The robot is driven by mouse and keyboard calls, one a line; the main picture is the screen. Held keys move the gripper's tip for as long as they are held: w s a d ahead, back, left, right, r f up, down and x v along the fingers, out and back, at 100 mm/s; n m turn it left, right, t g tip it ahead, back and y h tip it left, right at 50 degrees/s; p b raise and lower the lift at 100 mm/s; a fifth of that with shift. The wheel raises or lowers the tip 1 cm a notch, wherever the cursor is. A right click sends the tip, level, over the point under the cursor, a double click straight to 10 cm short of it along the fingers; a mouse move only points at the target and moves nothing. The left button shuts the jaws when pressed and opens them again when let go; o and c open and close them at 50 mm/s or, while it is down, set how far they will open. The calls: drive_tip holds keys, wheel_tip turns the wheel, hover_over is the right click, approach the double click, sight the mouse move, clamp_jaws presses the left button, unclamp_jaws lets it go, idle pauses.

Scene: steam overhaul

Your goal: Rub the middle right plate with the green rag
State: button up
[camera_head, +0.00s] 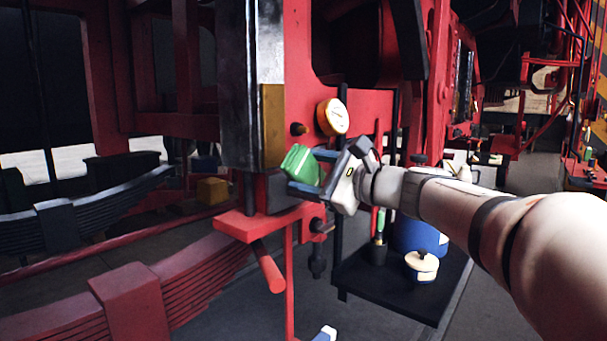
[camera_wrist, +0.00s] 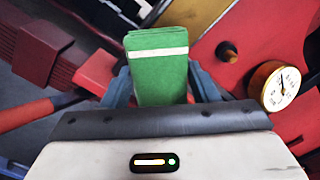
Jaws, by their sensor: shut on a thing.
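The green rag (camera_head: 299,165) is a folded block with a pale stripe across it. It also shows in the wrist view (camera_wrist: 157,75). My gripper (camera_head: 306,171) is shut on the rag, with one blue finger on each side. The rag's free end points at the lower part of a dark upright post. On the post's right face is a yellow plate (camera_head: 272,125), below a shiny steel one (camera_head: 270,45); the yellow one looks like the middle right plate. Its yellow surface also shows at the top of the wrist view (camera_wrist: 192,14). I cannot tell whether the rag touches the post.
A round gauge (camera_head: 332,117) and a dark-tipped knob (camera_head: 299,129) stick out just right of the post. A red ledge (camera_head: 262,222) with a handle lies below. A black shelf (camera_head: 385,292) holds a blue container (camera_head: 418,236) and a cream pot (camera_head: 421,266).

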drive_tip(key=shift+s+d, duration=0.2)
drive_tip(key=shift+v, duration=1.55)
drive_tip(key=shift+w, duration=0.1)
